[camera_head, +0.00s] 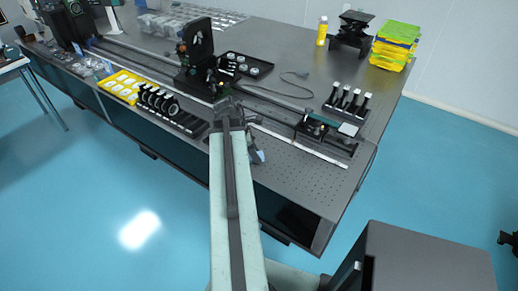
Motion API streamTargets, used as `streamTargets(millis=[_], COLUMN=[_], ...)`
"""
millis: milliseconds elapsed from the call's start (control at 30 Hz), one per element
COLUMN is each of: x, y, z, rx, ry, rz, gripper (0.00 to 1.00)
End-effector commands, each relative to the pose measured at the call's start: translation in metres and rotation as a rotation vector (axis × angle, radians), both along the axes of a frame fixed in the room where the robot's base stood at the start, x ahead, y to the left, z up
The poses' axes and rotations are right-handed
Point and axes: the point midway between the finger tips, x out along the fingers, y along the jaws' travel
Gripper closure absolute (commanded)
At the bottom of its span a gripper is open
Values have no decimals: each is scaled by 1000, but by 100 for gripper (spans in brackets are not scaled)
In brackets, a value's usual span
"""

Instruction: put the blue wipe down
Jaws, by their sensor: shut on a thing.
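My gripper (229,108) is at the far end of my arm, over the front part of the optical table (290,178). It is shut on the blue wipe (257,153), a small grey-blue piece that shows just right of my arm near the table's front edge. Most of the wipe and the fingertips are hidden by my arm and wrist. I cannot tell whether the wipe touches the table top.
A row of black-mounted optics (172,108) and a yellow tray (121,87) stand left of my gripper. A dark optical mount (196,60) stands behind it. A rail with parts (318,130) lies to the right. Bare perforated table top lies front right.

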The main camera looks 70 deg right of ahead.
Motion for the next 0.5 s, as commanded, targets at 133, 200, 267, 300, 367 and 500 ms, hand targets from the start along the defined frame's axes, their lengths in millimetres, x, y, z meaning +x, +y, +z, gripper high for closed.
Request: streamTargets(millis=[133,200,267,300,367,500], x=[-1,-1,-2,-2,-2,-2], y=[-1,-1,-1,-1,-1,-1], z=[-3,-3,-3,-3,-3,-2], rx=[0,0,0,0,0,0], ry=[0,0,0,0,0,0], rz=[-2,-3,-3,-3,-3,-4], gripper=[50,40,40,40,40,40])
